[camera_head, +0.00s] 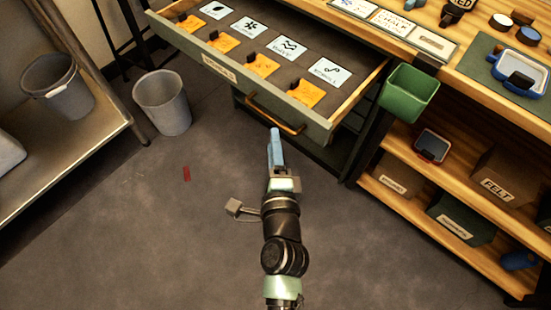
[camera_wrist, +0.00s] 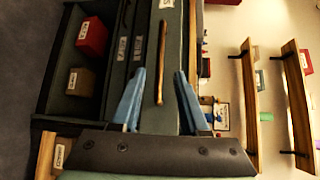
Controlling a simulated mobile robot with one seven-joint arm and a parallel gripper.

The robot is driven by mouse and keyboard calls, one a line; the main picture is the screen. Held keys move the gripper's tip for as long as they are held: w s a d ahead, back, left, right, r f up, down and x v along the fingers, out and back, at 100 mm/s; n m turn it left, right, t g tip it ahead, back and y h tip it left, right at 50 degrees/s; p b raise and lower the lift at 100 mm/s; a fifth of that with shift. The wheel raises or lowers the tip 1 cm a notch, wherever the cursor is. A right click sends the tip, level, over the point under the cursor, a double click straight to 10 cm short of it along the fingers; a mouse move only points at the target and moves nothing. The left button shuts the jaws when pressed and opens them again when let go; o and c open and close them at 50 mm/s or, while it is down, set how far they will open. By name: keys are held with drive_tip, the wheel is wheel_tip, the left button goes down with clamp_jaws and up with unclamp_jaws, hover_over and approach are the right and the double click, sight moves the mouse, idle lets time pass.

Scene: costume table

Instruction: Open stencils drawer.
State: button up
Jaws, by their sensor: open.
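The stencils drawer (camera_head: 318,125) is pulled out from the table at the top middle of the head view. Several white stencil cards and orange pieces lie in it. Its front has a pale label and a wooden bar handle (camera_head: 273,116), which also shows in the wrist view (camera_wrist: 161,62). My gripper (camera_head: 274,133) is open, its blue fingers just in front of the drawer front near the handle's right end. In the wrist view my gripper (camera_wrist: 160,74) has the handle lined up between its fingers; I cannot tell whether they touch it.
A green bin (camera_head: 409,93) hangs at the table's edge right of the drawer. Shelves with boxes (camera_head: 497,174) stand below. A grey bucket (camera_head: 163,102) stands on the floor at left, near a small red strip (camera_head: 186,173). The floor around my arm is mostly clear.

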drive_tip(key=shift+v, duration=2.15)
drive_tip(key=shift+r, duration=0.1)
drive_tip(key=w+r+n+t+y, duration=0.15)
drive_tip(key=r+n, duration=0.25)
drive_tip(key=r, duration=0.6)
drive_tip(key=w+a+r+n+t, duration=0.1)
drive_tip(key=w+r+n+t, duration=0.15)
drive_tip(key=r, duration=0.75)
drive_tip(key=w+r+n+t, duration=0.1)
drive_tip(key=w+r+n, duration=0.25)
drive_tip(key=r, duration=0.55)
drive_tip(key=s+d+r+n+t+h, duration=0.1)
drive_tip(key=s+r+n+t+h, duration=0.2)
drive_tip(key=r, duration=0.6)
drive_tip(key=s+d+r+n+t, duration=0.1)
drive_tip(key=s+d+r+n, duration=0.1)
drive_tip(key=s+r, duration=0.5)
drive_tip(key=s+d+r+n+t+h, duration=0.1)
drive_tip(key=s+r+n+t+h, duration=0.15)
drive_tip(key=r, duration=0.95)
wheel_tip(320, 180, up, 24)
drive_tip(key=w+y+p, duration=0.1)
drive_tip(key=p, duration=2.4)
drive_tip(key=shift+a, duration=0.2)
